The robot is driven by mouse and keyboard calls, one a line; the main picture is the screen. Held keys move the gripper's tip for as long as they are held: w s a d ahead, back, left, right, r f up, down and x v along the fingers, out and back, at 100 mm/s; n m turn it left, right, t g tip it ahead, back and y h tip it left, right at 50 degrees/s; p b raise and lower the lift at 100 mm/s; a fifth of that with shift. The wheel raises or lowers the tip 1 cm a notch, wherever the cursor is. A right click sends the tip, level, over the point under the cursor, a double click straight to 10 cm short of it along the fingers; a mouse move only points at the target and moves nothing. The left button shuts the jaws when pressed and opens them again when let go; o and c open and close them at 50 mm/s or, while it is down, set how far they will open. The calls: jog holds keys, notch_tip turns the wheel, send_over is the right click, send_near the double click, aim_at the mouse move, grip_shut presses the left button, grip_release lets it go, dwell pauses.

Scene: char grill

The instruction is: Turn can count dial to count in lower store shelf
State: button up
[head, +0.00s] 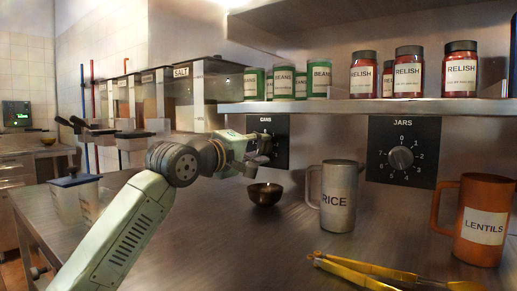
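The black CANS dial panel (282,129) is on the back wall under the shelf, left of centre. My gripper (262,158) is in front of this panel and hides most of its dial. The knob setting cannot be read, and I cannot tell whether the fingers touch the knob. The fingers are too small and dark to show open or shut. Several green BEANS cans (319,79) stand at the left of the shelf (400,106) above the panel, some partly behind others.
A JARS dial panel (403,152) is to the right, below relish jars (462,75). A small bowl (264,195), a RICE mug (338,200), a LENTILS mug (484,222) and yellow tongs (350,274) are on the counter. Salt-labelled bins (182,92) stand left.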

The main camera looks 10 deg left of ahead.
jog(key=o, duration=0.4)
jog(key=shift+c, duration=0.2)
jog(key=v, duration=1.2)
